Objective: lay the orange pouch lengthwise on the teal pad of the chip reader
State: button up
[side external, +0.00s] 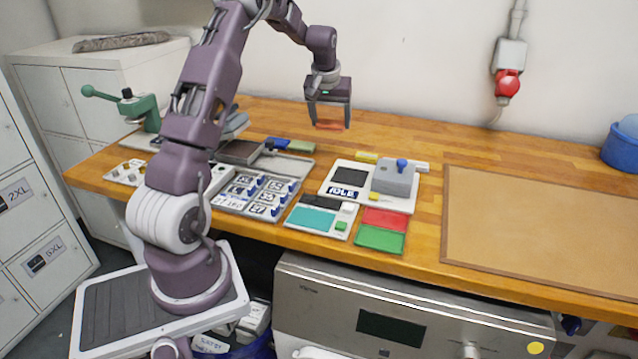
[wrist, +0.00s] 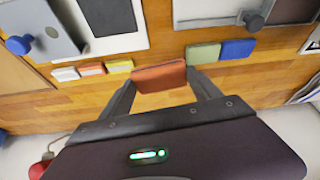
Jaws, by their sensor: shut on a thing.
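My gripper (side external: 331,122) is shut on the orange pouch (side external: 329,126) and holds it above the back part of the bench. In the wrist view the orange pouch (wrist: 160,77) spans between the two fingers of my gripper (wrist: 161,88). The chip reader (side external: 293,225) lies near the bench's front edge, a pale flat unit with a teal pad (side external: 311,220), a black strip behind it and a green button. The teal pad looks bare. My gripper is behind and well above it. The chip reader is not visible in the wrist view.
An IDLE-labelled device (side external: 343,195) with a grey block and blue knob stands behind the reader. Red (side external: 384,219) and green (side external: 379,239) trays adjoin it on the right. Numbered tags (side external: 258,193) lie left. Blue (wrist: 237,49), olive (wrist: 203,54) and yellow (wrist: 119,66) pouches lie at the back.

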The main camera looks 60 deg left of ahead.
jog(key=s+d+r, duration=0.2)
jog(key=s+d, duration=0.6)
jog(key=d, duration=0.5)
jog(key=m, duration=0.1)
send_over(312, 217)
jog(key=s+d, duration=0.1)
notch_tip(312, 217, down, 3)
notch_tip(312, 217, down, 4)
jog(key=shift+d+f, duration=0.1)
jog(key=shift+f, duration=2.25)
jog(key=o, duration=1)
jog(key=shift+f, duration=0.15)
jog(key=shift+o, duration=0.4)
